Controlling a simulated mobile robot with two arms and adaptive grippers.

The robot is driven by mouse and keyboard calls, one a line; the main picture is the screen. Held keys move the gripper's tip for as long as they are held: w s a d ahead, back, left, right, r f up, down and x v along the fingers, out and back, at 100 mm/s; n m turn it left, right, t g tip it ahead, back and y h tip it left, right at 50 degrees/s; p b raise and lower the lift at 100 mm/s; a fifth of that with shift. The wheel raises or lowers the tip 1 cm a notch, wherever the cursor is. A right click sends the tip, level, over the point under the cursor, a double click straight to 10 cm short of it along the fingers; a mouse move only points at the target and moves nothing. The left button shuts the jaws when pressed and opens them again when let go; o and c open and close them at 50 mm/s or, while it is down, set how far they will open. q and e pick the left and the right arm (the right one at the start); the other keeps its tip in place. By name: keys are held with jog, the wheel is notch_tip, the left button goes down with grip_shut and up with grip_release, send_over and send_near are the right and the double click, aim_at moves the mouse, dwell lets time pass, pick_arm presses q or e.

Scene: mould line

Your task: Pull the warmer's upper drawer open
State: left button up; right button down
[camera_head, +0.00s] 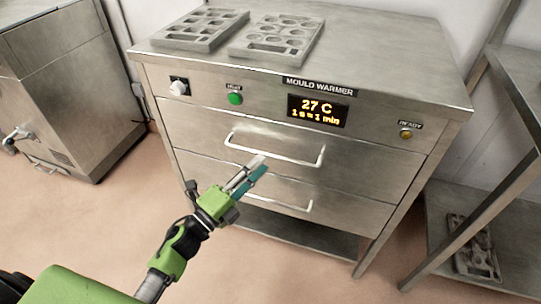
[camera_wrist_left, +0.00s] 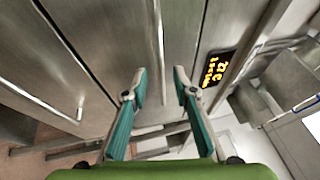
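The mould warmer (camera_head: 275,95) is a steel cabinet with two drawers, both flush with its front. The upper drawer (camera_head: 360,150) has a pale bar handle (camera_head: 280,152); in the left wrist view this handle (camera_wrist_left: 158,45) runs lengthwise between my fingers. My left gripper (camera_head: 260,164) is in front of the drawers, just below the upper handle in the head view. In the left wrist view my left gripper (camera_wrist_left: 160,72) has its teal fingers spread apart, with nothing clamped. Whether the bar is within finger reach, I cannot tell. My right gripper is not in view.
The lower drawer's handle (camera_head: 278,195) lies below my left gripper. The display (camera_head: 318,110) reads 27 C, near a green button (camera_head: 235,98). Two mould trays (camera_head: 277,38) lie on top. A steel shelf unit (camera_head: 500,130) stands right; another cabinet (camera_head: 65,90) stands left.

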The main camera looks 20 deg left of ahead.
aim_at(270, 154)
pick_arm(q)
jog(key=x, duration=0.5)
grip_shut()
